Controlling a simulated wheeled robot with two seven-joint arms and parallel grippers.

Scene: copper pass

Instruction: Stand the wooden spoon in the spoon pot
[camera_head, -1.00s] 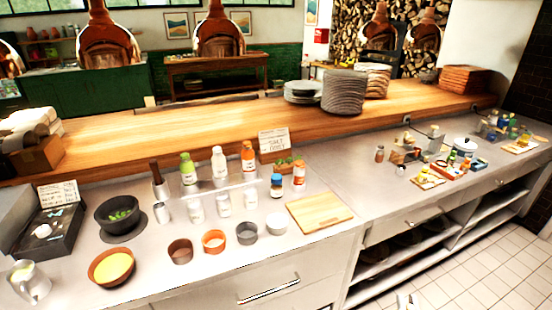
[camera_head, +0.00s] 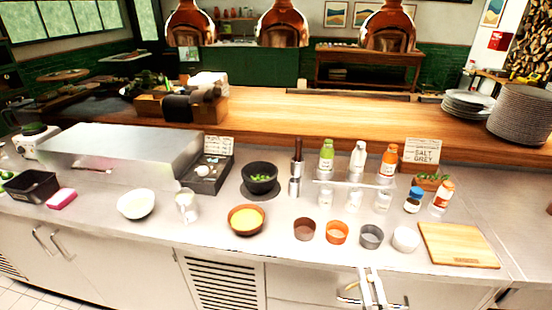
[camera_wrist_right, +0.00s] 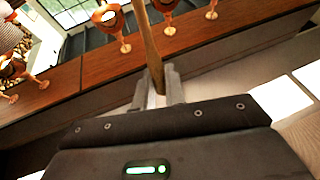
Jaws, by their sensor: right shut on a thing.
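My right gripper (camera_head: 368,287) shows at the front edge of the counter in the head view, low in the picture. In the right wrist view its fingers (camera_wrist_right: 158,90) are shut on the wooden spoon (camera_wrist_right: 148,42), a long brown handle-like stick running up and out of the picture. I cannot tell for sure which vessel is the spoon pot; a metal pitcher (camera_head: 187,206) and a steel cylinder (camera_head: 294,187) stand on the counter. My left gripper is not in view.
Small cups, including an orange one (camera_head: 336,233), line the counter front. A yellow-filled bowl (camera_head: 246,219), black bowl (camera_head: 259,177) and white bowl (camera_head: 136,204) stand further left. Bottles on a rack (camera_head: 357,183) stand behind. A cutting board (camera_head: 458,244) lies right.

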